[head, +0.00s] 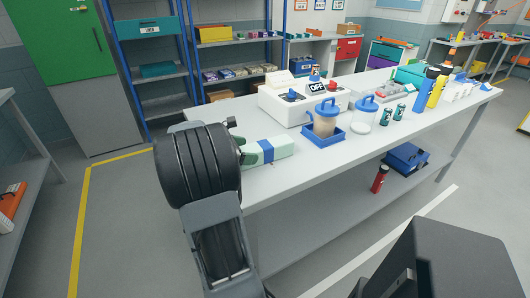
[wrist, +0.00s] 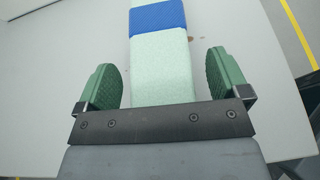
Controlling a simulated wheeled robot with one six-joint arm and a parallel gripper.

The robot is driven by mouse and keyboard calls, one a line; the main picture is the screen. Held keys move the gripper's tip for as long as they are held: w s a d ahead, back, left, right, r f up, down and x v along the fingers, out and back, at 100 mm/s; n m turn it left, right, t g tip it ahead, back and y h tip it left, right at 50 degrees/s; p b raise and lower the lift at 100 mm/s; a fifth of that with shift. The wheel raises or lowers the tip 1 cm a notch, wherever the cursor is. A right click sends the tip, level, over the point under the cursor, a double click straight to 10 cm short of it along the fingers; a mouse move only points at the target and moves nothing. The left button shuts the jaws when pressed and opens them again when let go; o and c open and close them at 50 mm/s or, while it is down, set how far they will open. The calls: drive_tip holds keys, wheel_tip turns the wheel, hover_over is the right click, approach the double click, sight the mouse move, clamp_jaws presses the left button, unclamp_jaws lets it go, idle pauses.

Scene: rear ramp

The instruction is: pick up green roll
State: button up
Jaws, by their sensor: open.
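The green roll (head: 280,146) is a long pale green piece with a blue band, lying on the near left part of the white table (head: 300,165). In the wrist view the roll (wrist: 162,65) runs straight away from me, its blue band towards the top. My gripper (wrist: 162,80) is open, with one green finger pad on each side of the roll. A gap shows between each pad and the roll. In the head view my gripper (head: 242,140) is at the roll's left end, partly hidden behind my dark wrist.
Right of the roll stand a white box with an OFF sign (head: 317,88), a blue tray (head: 323,141) with a blue-lidded jar (head: 326,118), another blue-lidded jar (head: 363,115) and small cans (head: 388,116). A lower shelf holds a red bottle (head: 379,179). Shelving (head: 150,70) stands behind.

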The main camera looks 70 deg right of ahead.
drive_tip(key=c, duration=1.1)
drive_tip(key=shift+r, duration=0.1)
drive_tip(key=shift+c, duration=0.2)
